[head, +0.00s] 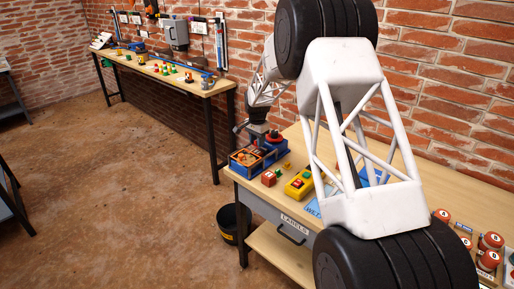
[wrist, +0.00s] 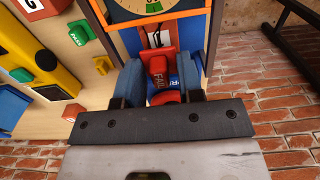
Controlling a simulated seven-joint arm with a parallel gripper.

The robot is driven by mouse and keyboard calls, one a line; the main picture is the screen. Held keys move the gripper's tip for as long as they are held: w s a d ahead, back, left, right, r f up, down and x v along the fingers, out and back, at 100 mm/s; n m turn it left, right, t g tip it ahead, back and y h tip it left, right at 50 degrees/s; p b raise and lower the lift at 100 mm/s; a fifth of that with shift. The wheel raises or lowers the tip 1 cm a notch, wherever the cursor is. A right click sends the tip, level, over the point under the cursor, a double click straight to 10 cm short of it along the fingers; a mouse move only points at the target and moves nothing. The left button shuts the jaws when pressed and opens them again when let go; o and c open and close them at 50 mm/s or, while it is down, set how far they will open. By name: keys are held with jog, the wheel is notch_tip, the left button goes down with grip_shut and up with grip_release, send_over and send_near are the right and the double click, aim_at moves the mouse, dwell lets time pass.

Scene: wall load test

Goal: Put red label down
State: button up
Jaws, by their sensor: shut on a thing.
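In the wrist view the red label (wrist: 158,68), a small red block with white lettering that seems to read FAIL, is between the two blue-grey fingers of my gripper (wrist: 159,84). My gripper is shut on it. The label is close to a blue box (wrist: 191,40) with an orange-rimmed part, and I cannot tell whether they touch. In the head view my gripper (head: 258,138) is over the blue box (head: 240,167) at the near bench's left end. The held label is too small to make out surely there.
A yellow device (head: 299,186) and a red block (head: 268,178) stand right of the box on the bench. A green label (wrist: 78,33) lies nearby. Red round jars (head: 490,241) stand at the right. A black bucket (head: 228,222) is on the floor. Open floor lies left.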

aim_at(257, 152)
jog(key=shift+f, duration=1.7)
jog(key=shift+f, duration=0.15)
jog(key=o, duration=0.9)
notch_tip(257, 152, up, 12)
jog(key=shift+r, duration=0.2)
